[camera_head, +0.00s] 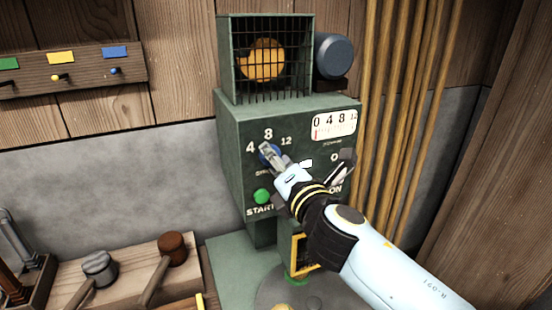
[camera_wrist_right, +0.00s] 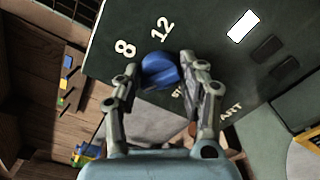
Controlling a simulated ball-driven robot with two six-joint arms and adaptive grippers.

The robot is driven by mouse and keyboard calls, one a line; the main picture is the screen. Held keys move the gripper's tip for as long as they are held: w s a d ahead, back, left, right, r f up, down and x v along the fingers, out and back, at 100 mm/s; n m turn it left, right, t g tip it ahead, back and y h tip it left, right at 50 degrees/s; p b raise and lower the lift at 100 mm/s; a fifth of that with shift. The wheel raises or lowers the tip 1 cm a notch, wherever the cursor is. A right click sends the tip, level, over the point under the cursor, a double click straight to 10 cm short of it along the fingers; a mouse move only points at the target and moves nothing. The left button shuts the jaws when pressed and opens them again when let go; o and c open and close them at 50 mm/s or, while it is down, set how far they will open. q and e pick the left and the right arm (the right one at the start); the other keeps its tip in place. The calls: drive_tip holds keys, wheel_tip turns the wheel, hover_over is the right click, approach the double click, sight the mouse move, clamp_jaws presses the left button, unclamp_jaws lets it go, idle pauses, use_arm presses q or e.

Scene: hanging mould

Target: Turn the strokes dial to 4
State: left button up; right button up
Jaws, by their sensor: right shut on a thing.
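The strokes dial (camera_head: 264,152) is a blue knob on the front of the green machine, with 4, 8 and 12 printed around it. My right gripper (camera_head: 271,156) reaches it from the lower right and is shut on it. In the right wrist view the blue dial (camera_wrist_right: 158,71) sits between the two fingers of the right gripper (camera_wrist_right: 161,75). The 8 and 12 show there; the 4 is hidden. I cannot tell which number the dial points to. My left gripper is not in view.
A green START button (camera_head: 262,196) is just below the dial. A white gauge (camera_head: 334,124) with a red needle near 0 is at the upper right of the panel. My right arm partly covers a switch marked ON. Two mallets (camera_head: 173,248) lie at lower left.

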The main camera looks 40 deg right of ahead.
drive_tip(key=shift+f, duration=0.1)
idle(0.3)
drive_tip(key=o, duration=1.2)
drive_tip(key=shift+c, duration=0.2)
drive_tip(key=shift+s, duration=0.1)
drive_tip(key=v, duration=1.2)
